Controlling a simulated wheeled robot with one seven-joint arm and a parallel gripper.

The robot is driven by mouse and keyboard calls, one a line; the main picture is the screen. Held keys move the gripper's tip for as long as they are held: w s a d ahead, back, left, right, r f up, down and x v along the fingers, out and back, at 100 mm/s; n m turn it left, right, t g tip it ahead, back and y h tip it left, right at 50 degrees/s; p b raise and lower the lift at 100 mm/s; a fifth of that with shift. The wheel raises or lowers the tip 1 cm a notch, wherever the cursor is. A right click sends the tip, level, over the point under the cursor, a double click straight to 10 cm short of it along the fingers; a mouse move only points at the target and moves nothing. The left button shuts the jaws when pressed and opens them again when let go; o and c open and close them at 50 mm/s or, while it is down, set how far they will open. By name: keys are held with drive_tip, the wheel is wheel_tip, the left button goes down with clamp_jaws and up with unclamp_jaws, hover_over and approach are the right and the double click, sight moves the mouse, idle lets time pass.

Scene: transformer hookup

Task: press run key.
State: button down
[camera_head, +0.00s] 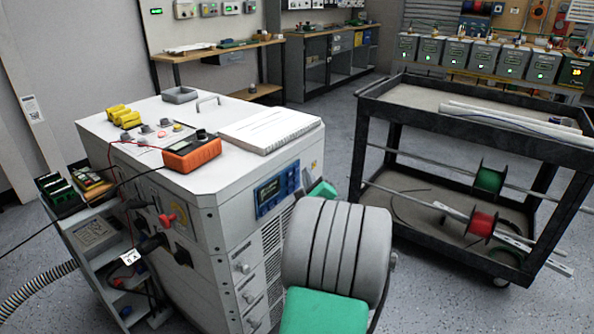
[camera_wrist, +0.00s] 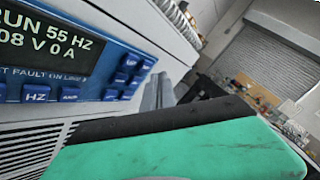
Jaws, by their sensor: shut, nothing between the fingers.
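The blue control panel (camera_head: 277,190) is on the front of the large white cabinet (camera_head: 215,195). In the wrist view the panel (camera_wrist: 95,65) fills the upper left, and its display (camera_wrist: 45,45) reads "RUN 55 HZ" above a partly cut-off "08 V 0 A". Blue keys sit below and right of the display. One is marked HZ (camera_wrist: 36,93); the key beside it (camera_wrist: 69,93) has a small label that looks like RUN. My gripper (camera_wrist: 158,92) is shut and empty, to the right of the keys and seemingly apart from them. In the head view my arm partly hides it.
An orange meter (camera_head: 192,152), yellow parts (camera_head: 122,115) and a white paper stack (camera_head: 258,130) lie on the cabinet top. A black cart (camera_head: 440,120) with red and green spools stands at the right. Cables and a small shelf unit (camera_head: 95,240) are at the left.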

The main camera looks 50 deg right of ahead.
drive_tip(key=s+b, duration=0.1)
drive_tip(key=s, duration=0.1)
drive_tip(key=s+b, duration=0.1)
drive_tip(key=s, duration=0.1)
drive_tip(key=shift+s+d, duration=0.2)
drive_tip(key=shift+s, duration=0.2)
idle(1.7)
